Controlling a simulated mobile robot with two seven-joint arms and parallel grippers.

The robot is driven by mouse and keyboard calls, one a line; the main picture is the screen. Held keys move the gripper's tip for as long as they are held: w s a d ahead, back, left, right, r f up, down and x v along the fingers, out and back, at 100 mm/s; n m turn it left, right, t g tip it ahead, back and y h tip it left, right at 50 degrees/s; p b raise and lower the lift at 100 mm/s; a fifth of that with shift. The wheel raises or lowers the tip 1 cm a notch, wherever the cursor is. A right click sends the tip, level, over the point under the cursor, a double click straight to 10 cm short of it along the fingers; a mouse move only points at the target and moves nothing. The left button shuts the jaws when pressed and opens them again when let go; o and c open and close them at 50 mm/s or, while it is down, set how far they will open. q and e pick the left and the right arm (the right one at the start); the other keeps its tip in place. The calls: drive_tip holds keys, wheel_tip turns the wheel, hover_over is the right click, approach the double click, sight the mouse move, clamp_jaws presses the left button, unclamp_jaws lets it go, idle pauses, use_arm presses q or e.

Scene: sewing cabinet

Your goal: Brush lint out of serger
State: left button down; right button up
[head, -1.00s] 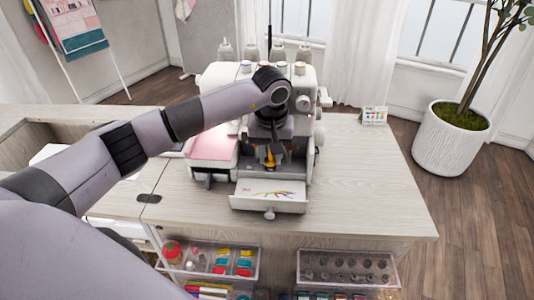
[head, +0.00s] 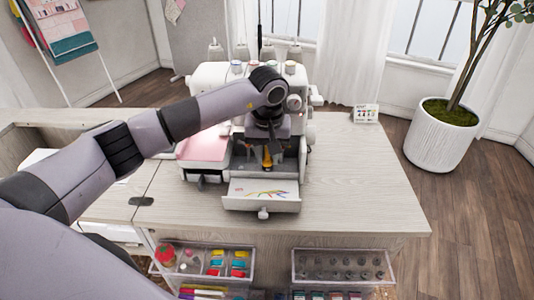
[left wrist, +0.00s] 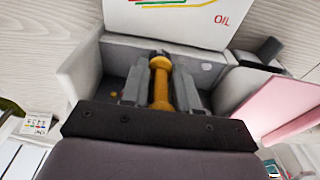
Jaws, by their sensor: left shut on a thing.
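The white serger (head: 222,74) stands on the cabinet top, with its front cover (head: 262,194) folded down towards me. My left arm crosses in front of the serger. My left gripper (head: 267,160) points down into the open front and is shut on the yellow-orange handle of the lint brush (head: 267,157). In the left wrist view the brush (left wrist: 161,85) stands between the two fingers of the gripper (left wrist: 160,90); its dark tip is at the grey interior. Whether the bristles touch the inside cannot be told. My right gripper is not in view.
A pink pad (head: 204,147) lies left of the serger. The cabinet top (head: 365,180) on the right is clear. Clear bins (head: 343,266) hang on the cabinet front. A potted plant (head: 440,140) stands right.

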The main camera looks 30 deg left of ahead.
use_arm(q)
drive_tip(key=shift+a, duration=0.15)
drive_tip(key=shift+s+a+f, duration=0.1)
drive_tip(key=shift+s+a, duration=0.15)
drive_tip(key=shift+a, duration=0.1)
drive_tip(key=shift+a, duration=0.15)
drive_tip(key=shift+s+a, duration=0.25)
drive_tip(key=shift+a, duration=0.1)
drive_tip(key=shift+a, duration=0.15)
drive_tip(key=shift+s+a+f, duration=0.1)
drive_tip(key=shift+s+a, duration=0.2)
drive_tip(key=shift+a, duration=0.1)
idle(0.4)
drive_tip(key=shift+a, duration=0.15)
drive_tip(key=shift+s+a, duration=0.25)
drive_tip(key=shift+a, duration=0.2)
